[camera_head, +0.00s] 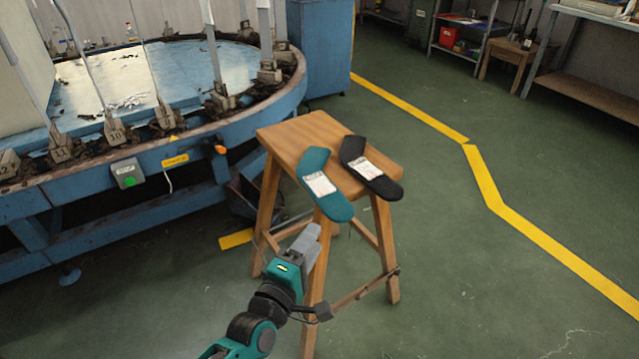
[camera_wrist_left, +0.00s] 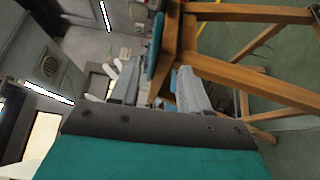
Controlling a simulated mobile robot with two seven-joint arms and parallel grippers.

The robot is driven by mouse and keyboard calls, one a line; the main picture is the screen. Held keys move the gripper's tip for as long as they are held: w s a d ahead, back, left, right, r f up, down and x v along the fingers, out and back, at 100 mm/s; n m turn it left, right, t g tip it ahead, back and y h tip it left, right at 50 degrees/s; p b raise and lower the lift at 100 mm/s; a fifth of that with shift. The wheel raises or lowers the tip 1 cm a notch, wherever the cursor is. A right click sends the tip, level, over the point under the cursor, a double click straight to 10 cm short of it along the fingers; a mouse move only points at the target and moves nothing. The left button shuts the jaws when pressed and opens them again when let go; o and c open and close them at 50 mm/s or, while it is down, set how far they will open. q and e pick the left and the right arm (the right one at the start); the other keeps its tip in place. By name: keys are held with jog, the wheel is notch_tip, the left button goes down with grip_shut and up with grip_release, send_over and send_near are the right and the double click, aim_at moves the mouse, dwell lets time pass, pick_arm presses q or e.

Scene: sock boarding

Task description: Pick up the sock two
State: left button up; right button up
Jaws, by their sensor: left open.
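A teal sock (camera_head: 322,186) with a white label lies on a wooden stool, its near end hanging past the seat's front edge. A black sock (camera_head: 371,168) with a white label lies to its right on the same seat. Which one is sock two cannot be told. My left gripper (camera_head: 310,240) is below and in front of the teal sock's near end, apart from it and empty. In the left wrist view the left gripper (camera_wrist_left: 158,85) has its two fingers spread, with the teal sock's edge (camera_wrist_left: 155,45) beyond them. My right gripper is not in view.
The wooden stool (camera_head: 300,135) has splayed legs and crossbars close to my left arm. A round blue machine (camera_head: 130,205) with upright boards stands at the left. Green floor with a yellow line (camera_head: 485,180) is clear at the right. Shelves stand at the back right.

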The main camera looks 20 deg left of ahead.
aim_at(327, 216)
pick_arm(q)
jog(key=shift+w+d+r+b, duration=0.15)
jog(key=shift+w+b, duration=0.1)
jog(key=shift+w, duration=1.1)
jog(key=shift+w+d+r+b, duration=0.1)
jog(key=shift+w+r+b, duration=0.1)
jog(key=shift+w, duration=1.15)
jog(key=shift+w+d+r+b, duration=0.15)
jog(key=shift+w+b, duration=0.1)
jog(key=shift+w, duration=1.1)
jog(key=shift+c, duration=0.4)
jog(key=c, duration=0.7)
